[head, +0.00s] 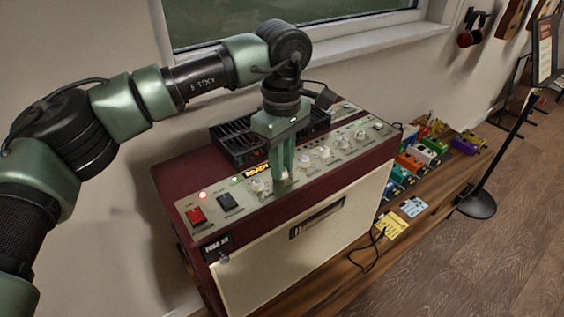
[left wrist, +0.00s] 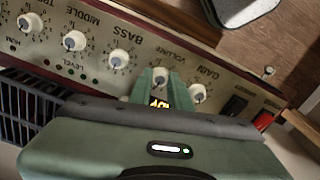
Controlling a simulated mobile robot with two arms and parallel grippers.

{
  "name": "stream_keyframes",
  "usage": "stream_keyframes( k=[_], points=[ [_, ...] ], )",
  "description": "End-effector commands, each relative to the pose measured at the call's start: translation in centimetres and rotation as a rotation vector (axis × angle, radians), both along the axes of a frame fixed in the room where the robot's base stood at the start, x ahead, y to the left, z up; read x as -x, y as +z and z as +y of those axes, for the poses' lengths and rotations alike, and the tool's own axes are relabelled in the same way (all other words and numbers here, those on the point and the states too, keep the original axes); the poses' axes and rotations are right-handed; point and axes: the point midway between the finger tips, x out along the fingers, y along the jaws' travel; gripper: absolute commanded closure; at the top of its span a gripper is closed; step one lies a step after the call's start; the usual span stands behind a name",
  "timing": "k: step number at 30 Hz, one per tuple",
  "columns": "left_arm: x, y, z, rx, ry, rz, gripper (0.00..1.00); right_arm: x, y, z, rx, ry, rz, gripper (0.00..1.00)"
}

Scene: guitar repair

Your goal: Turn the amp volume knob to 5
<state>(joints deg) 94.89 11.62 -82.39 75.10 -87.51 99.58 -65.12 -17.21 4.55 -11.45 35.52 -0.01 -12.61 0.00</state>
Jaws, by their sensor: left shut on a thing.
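The amp (head: 330,220) has a maroon case, a cream front and a pale control panel on top with a row of knobs. My left gripper (head: 282,176) points down onto this panel, its fingers shut on the volume knob, which they mostly hide. In the left wrist view the fingers (left wrist: 160,82) stand beside the VOLUME label, between the gain knob (left wrist: 197,92) and the bass knob (left wrist: 118,60). I cannot read the volume knob's pointer or setting. A small amber display (head: 257,170) is lit behind the knobs, its digits partly covered. My right gripper is not in view.
A red switch (head: 195,215) and a black switch (head: 228,202) sit at the panel's left end. A black vented grille (head: 233,143) rises behind the panel. Several coloured pedals (head: 410,162) stand on the wooden bench to the right, near a black stand (head: 477,204).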

Motion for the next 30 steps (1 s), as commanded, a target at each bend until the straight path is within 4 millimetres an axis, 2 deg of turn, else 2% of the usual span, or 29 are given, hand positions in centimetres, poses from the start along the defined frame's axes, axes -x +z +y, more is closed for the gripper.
stream_keyframes(
  k=[8, 9, 11, 12, 23, 30],
  points=[
    [-0.1, 0.3, 0.0, 0.004, 0.002, -0.005, 1.00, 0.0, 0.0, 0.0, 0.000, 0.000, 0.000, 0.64],
    [-0.1, 0.3, 0.0, 0.004, 0.002, -0.005, 0.79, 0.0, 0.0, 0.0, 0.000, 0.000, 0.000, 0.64],
    [-0.1, 0.2, 0.0, 0.004, 0.003, -0.005, 0.62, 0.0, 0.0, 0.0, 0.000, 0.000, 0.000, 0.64],
    [-0.1, 0.2, 0.0, 0.003, 0.002, -0.004, 0.60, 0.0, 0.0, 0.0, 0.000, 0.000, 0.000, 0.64],
    [-0.1, 0.6, 0.0, 0.001, 0.002, -0.003, 0.60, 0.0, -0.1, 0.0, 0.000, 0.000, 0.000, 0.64],
    [-0.1, 4.4, 0.0, 0.003, 0.004, -0.005, 0.60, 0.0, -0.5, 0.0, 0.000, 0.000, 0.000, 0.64]
  ],
)
